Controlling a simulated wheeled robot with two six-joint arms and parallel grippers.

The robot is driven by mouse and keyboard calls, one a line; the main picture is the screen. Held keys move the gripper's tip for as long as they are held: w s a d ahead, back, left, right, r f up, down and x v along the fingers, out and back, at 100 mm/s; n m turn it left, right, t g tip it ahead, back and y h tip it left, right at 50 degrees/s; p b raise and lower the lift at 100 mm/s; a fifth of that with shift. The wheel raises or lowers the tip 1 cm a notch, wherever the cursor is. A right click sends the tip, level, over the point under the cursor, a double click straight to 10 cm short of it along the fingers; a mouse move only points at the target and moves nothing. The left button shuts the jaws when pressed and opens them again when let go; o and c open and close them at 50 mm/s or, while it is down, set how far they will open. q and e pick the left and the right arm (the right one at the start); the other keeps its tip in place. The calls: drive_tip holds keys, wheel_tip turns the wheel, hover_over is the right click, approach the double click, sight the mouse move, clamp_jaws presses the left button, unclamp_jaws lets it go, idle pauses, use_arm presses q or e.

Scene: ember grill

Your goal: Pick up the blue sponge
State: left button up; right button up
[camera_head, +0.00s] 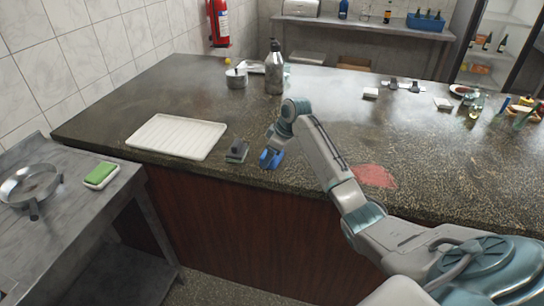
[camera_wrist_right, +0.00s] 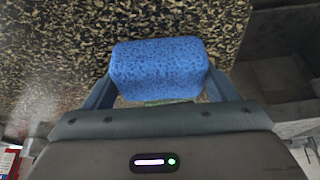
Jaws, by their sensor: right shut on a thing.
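The blue sponge (camera_wrist_right: 160,64) sits between the two fingers of my right gripper (camera_wrist_right: 160,82) in the right wrist view, a finger pressed at each side. In the head view the blue sponge (camera_head: 271,160) is small, at the front edge of the dark stone counter, below the end of my right arm. My right gripper (camera_head: 272,154) is shut on it. Whether the sponge touches the counter I cannot tell. My left gripper is not in view.
A small grey block-like object (camera_head: 237,151) stands just left of the sponge. A white ridged tray (camera_head: 177,137) lies farther left. A green sponge (camera_head: 101,174) on a white dish and a metal pan (camera_head: 30,186) are on the lower left table. A bottle (camera_head: 274,72) stands behind.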

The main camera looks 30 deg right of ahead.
drive_tip(key=shift+r, duration=0.1)
drive_tip(key=shift+r+b, duration=0.4)
drive_tip(key=shift+r, duration=0.15)
wheel_tip(320, 180, up, 2)
drive_tip(key=shift+r+b, duration=0.15)
drive_tip(key=shift+b, duration=0.5)
drive_tip(key=s+r+b, duration=0.1)
drive_tip(key=s+b, duration=0.2)
drive_tip(key=s, duration=1.3)
drive_tip(key=shift+a+r, duration=0.25)
drive_tip(key=shift+a, duration=0.2)
drive_tip(key=shift+o, duration=1.2)
drive_tip(key=shift+c, duration=0.9)
